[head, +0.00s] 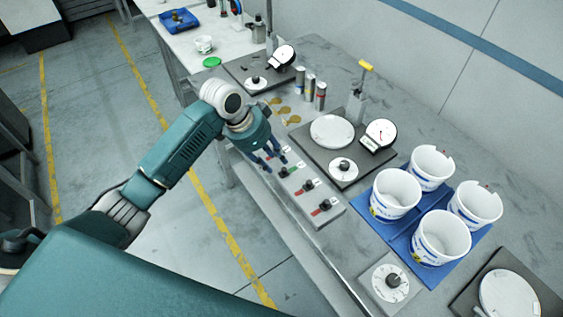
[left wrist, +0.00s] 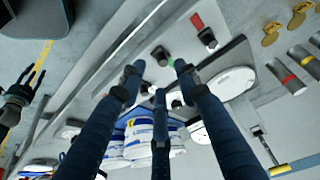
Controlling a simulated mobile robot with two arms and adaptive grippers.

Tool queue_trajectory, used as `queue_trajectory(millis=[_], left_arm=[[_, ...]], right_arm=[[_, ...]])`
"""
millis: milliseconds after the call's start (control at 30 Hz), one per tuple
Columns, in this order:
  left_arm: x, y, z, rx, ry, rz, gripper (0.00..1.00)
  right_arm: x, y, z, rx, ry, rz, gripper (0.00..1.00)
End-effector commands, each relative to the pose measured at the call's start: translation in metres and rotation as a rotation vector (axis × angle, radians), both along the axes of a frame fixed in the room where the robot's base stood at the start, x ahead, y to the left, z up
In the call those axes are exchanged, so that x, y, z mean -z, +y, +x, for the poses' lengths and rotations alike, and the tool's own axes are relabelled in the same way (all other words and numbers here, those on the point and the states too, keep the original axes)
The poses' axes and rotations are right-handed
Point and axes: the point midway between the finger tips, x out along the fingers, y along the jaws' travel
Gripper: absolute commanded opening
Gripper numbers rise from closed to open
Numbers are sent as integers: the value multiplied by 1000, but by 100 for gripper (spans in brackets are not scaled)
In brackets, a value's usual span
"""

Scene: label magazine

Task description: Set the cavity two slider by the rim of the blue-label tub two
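The slider panel (head: 331,217) is a grey strip at the bench's front edge, with several dark knobs on red or green strips. I cannot read which slider is cavity two. My left gripper (head: 272,162) is over the panel's far end, fingers pointing down. In the left wrist view its three fingers (left wrist: 158,75) are apart, with a dark knob (left wrist: 160,55) seen between the tips; contact is unclear. Several white tubs (head: 395,193) with blue labels stand on a blue mat (head: 388,238); tub numbers are unreadable. A dark gripper, apparently my right (left wrist: 22,92), shows at the left wrist view's left edge.
Dial gauges (head: 380,134), a white round plate (head: 332,131) and small cylinders (head: 310,86) stand behind the panel. A dial box (head: 390,283) sits in front of the mat. Brown tags (head: 284,109) lie beyond the gripper. Open floor lies left of the bench.

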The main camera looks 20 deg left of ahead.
Motion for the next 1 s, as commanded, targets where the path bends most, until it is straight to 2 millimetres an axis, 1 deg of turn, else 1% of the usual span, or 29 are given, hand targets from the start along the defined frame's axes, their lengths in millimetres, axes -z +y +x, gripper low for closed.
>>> queue_trajectory(millis=[33,133,233,300,400,500,733,900,1000], left_arm=[[7,-4,1,1,4,-1,32],[25,-9,6,0,5,-1,32],[39,-13,11,-2,3,-1,32],[46,-16,13,-1,1,-1,32],[54,-17,15,-1,1,1,32],[57,-18,16,-1,0,0,32],[57,-18,16,0,-1,1,32],[57,-18,16,-2,-1,1,0],[57,-17,16,-2,-1,1,0]], right_arm=[[-6,0,-6,0,8,0,40],[-10,1,-11,0,16,1,40],[-14,3,-8,1,12,3,40],[-16,3,-2,1,3,4,40],[-18,5,10,0,-14,6,40],[-19,6,18,0,-26,8,40],[-18,7,14,0,-21,9,40],[-17,6,7,0,-10,7,40],[-17,6,5,0,-7,7,40]])
